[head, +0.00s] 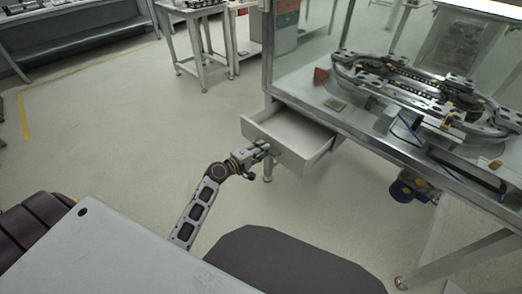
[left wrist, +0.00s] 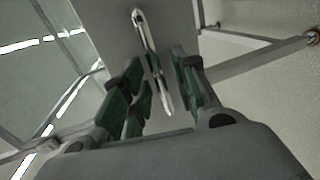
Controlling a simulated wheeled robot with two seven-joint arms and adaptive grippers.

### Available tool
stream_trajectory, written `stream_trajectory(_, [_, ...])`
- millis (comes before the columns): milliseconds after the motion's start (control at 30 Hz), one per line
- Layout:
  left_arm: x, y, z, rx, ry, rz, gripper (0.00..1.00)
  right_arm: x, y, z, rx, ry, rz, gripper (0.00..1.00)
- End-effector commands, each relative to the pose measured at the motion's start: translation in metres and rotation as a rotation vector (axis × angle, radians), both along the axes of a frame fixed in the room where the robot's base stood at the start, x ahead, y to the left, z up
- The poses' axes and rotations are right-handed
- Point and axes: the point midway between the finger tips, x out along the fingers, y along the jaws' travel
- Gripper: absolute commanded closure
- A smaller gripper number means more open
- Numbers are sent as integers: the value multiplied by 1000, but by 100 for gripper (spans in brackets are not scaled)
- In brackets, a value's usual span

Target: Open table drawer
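The table drawer (head: 293,129) is a pale box under the ring-track table, and in the head view it stands pulled out with its empty inside showing. My left gripper (head: 262,153) is at the drawer's front panel. In the left wrist view, the silver bar handle (left wrist: 149,50) runs between the green-padded fingers of the left gripper (left wrist: 156,80). The fingers are on either side of the handle, with a visible gap between them. Contact with the handle cannot be told. The drawer front (left wrist: 105,25) fills the upper middle of that view. My right gripper is not in view.
The ring track (head: 420,95) sits on the metal-framed table (head: 365,140) above the drawer. A small table (head: 190,10) stands at the back. The pale floor (head: 110,110) to the left is clear.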

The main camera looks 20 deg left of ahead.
Motion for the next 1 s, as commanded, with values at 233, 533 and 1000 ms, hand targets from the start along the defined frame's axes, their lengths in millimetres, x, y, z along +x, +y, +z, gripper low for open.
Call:
stream_trajectory(233, [0,0,0,0,-1,0,69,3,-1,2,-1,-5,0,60])
stream_trajectory(533, [-6,2,1,0,1,0,69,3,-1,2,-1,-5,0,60])
stream_trajectory(1000, [-42,15,9,1,1,0,69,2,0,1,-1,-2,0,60])
